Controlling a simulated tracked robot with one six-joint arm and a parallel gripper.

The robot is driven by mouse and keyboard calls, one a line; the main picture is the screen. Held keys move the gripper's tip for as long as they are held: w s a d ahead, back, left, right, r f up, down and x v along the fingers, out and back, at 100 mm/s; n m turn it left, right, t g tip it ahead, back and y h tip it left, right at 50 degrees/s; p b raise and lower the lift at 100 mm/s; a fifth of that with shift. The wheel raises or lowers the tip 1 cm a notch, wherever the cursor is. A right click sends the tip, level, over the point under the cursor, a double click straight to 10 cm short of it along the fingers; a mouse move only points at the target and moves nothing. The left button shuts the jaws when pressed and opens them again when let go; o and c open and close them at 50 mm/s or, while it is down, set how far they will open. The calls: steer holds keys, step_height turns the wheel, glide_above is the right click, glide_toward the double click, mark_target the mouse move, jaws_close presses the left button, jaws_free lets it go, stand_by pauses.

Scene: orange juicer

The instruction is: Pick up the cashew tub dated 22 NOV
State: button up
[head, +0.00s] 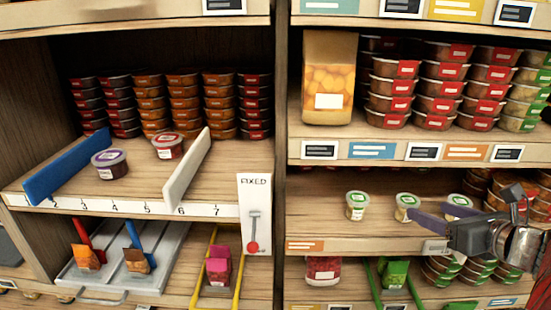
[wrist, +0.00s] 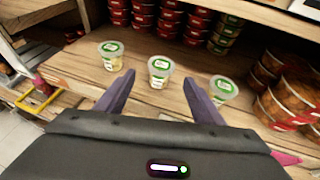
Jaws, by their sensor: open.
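Three small clear tubs with green and white lids stand in a row on the middle right shelf. In the head view they are the left tub (head: 357,206), the middle tub (head: 405,207) and the right tub (head: 459,207). The wrist view shows the left tub (wrist: 111,57), the middle tub (wrist: 158,72) and the right tub (wrist: 222,90). Their dates are too small to read. My gripper (head: 427,208) is open and empty, reaching in from the right. In the wrist view the middle tub appears between its dark purple fingers, beyond the tips; I cannot tell any contact.
Stacked red-labelled tubs (head: 440,95) and a nut bag (head: 328,80) fill the shelf above. Larger nut tubs (wrist: 285,90) stand close at the right. The shelf is bare left of the three tubs. A wooden upright (head: 280,130) divides the bays.

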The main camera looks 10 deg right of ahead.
mark_target(414, 205)
steer(key=x, duration=0.7)
steer(key=shift+w+f, duration=0.25)
steer(key=shift+w, duration=0.1)
steer(key=shift+w+d+f, duration=0.1)
steer(key=shift+w, duration=0.15)
steer(key=shift+x, duration=2.55)
steer(key=shift+d, duration=0.15)
steer(key=shift+c, duration=0.3)
steer(key=c, duration=0.9)
